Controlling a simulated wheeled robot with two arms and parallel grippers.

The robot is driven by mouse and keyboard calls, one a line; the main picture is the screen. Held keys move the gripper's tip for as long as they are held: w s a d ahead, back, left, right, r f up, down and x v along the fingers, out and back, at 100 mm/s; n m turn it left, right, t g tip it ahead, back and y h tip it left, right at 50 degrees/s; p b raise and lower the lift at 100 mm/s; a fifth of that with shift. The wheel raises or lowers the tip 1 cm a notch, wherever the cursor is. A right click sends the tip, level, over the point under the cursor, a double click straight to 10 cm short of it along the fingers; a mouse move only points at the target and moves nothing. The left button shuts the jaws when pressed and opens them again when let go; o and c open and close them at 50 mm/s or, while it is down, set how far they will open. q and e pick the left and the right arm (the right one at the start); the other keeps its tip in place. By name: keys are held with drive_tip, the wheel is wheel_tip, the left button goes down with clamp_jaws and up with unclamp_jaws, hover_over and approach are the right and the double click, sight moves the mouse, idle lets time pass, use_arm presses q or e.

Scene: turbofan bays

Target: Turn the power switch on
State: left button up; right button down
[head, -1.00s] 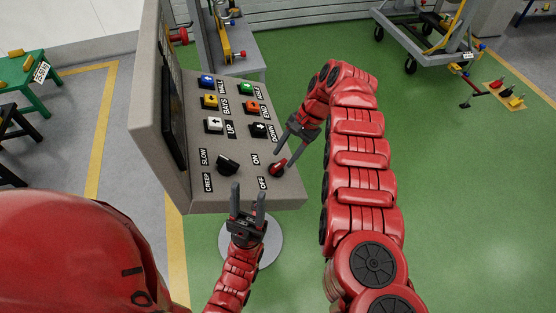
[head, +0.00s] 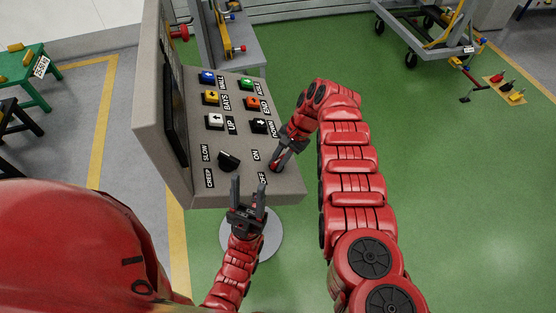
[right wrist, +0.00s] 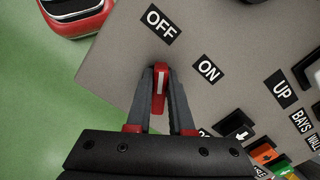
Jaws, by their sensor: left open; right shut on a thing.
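The power switch is a small red knob with a white line, at the near right of the grey panel. In the right wrist view the knob (right wrist: 159,88) has its white line pointing up, closer to the OFF label (right wrist: 160,24) than to the ON label (right wrist: 208,69). My right gripper (head: 277,161) is at the switch, and its fingers (right wrist: 160,74) are shut on the knob from both sides. My left gripper (head: 247,188) is open and empty, just off the panel's near edge. The fingers partly hide the knob in the head view.
The grey control panel (head: 238,180) also has a black SLOW/CREEP knob (head: 229,160) left of the switch and several coloured buttons farther up. A screen (head: 174,105) stands at its left. Green floor lies open to the right; a wheeled stand (head: 430,40) is at the back.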

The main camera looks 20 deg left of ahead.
idle(0.4)
drive_tip(key=shift+a+m+b, duration=0.1)
drive_tip(key=shift+m+b, duration=0.2)
drive_tip(key=shift+b, duration=0.15)
drive_tip(key=m+b, duration=0.4)
drive_tip(key=shift+w+a+f, duration=0.1)
drive_tip(key=shift+w, duration=0.05)
drive_tip(key=shift+m+b, duration=0.8)
drive_tip(key=shift+m, duration=0.2)
drive_tip(key=m, duration=0.2)
drive_tip(key=shift+w+a+m+b, duration=0.15)
drive_tip(key=shift+w+m+b, duration=0.05)
drive_tip(key=shift+m+b, duration=0.2)
drive_tip(key=shift+w+m+t, duration=0.15)
drive_tip(key=shift+m, duration=1)
drive_tip(key=shift+w+m+t, duration=0.1)
drive_tip(key=shift+m+t, duration=0.05)
drive_tip(key=shift+m, duration=1)
drive_tip(key=shift+r, duration=0.2)
drive_tip(key=c, duration=0.8)
unclamp_jaws()
